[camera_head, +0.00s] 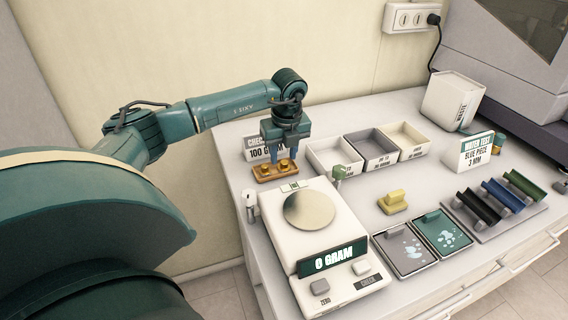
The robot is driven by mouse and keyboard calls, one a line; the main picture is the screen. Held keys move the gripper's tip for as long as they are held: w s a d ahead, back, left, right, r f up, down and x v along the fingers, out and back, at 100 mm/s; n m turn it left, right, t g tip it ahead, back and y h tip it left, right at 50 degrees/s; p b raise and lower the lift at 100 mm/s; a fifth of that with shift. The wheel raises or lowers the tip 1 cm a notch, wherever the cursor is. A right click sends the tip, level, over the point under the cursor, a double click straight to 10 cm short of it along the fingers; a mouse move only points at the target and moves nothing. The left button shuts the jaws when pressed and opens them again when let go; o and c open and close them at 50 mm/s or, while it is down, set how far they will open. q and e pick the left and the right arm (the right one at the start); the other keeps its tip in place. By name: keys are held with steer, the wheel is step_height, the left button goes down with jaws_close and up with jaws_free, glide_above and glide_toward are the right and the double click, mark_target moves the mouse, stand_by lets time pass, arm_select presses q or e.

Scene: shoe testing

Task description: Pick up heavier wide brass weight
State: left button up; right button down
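Two brass weights stand in a small wooden holder (268,179) at the back left of the bench. The left weight (264,170) stands clear of my fingers. The right weight (286,166) is directly below my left gripper (287,155). That gripper points down with its two fingers apart, near the top of the right weight. I cannot tell whether they touch it. My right gripper is not in view.
A white scale (335,224) reading "0 GRAM" stands in front of the holder. Three open bins (372,133) stand to the right. A yellow block (393,200), two test plates (407,270) and a rack of coloured curved pieces (500,222) lie further right.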

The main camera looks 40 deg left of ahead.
mark_target(284, 165)
arm_select(q)
steer(key=shift+w+a+f, duration=0.1)
steer(key=shift+f, duration=1.15)
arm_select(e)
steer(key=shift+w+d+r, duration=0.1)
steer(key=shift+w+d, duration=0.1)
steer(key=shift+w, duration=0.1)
arm_select(q)
steer(key=shift+c, duration=0.6)
